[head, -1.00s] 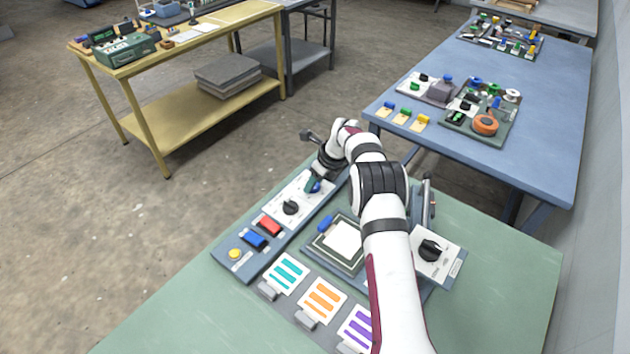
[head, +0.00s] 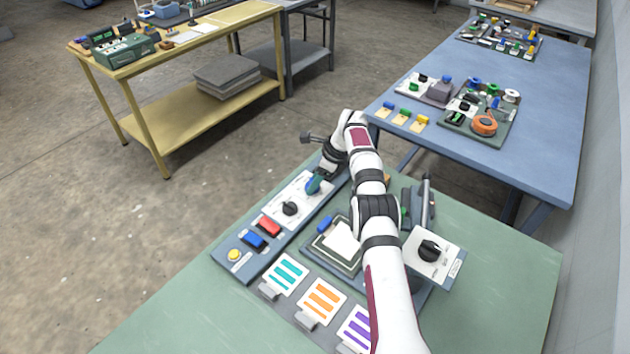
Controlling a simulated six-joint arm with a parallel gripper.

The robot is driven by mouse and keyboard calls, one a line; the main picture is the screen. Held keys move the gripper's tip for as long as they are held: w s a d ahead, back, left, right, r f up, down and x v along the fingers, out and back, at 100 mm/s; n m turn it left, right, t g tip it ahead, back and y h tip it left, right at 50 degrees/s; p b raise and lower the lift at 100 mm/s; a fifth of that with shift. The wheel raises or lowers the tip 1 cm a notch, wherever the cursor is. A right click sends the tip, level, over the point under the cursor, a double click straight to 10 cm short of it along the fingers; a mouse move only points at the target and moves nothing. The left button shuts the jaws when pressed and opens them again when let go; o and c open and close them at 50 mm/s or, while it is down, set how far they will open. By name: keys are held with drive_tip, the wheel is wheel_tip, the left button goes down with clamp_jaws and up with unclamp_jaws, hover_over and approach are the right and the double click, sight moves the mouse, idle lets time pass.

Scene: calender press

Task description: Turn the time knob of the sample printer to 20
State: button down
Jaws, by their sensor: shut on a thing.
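The sample printer's long grey-blue panel (head: 232,262) lies along the left of the green table. Its white plate (head: 275,215) carries a black knob (head: 290,208) and, farther up, a blue knob (head: 312,188). My gripper (head: 315,181) is at the blue knob, shut on it. The fingers and wrist hide part of this knob and the upper end of the plate. The printed markings are too small to read, so I cannot tell which number a knob points to or which knob is marked as time.
Red (head: 269,227) and blue (head: 252,241) buttons and a yellow button (head: 234,255) sit lower on the panel. Right of it is a framed bed with a white sheet (head: 342,240). Striped cards (head: 286,276) lie in front. Another black knob (head: 430,250) is on the right.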

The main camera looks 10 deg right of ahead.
drive_tip(key=shift+c, duration=1.6)
unclamp_jaws()
drive_tip(key=shift+r, duration=0.1)
drive_tip(key=v, duration=1.5)
drive_tip(key=shift+d+r, duration=0.25)
drive_tip(key=shift+s, duration=0.1)
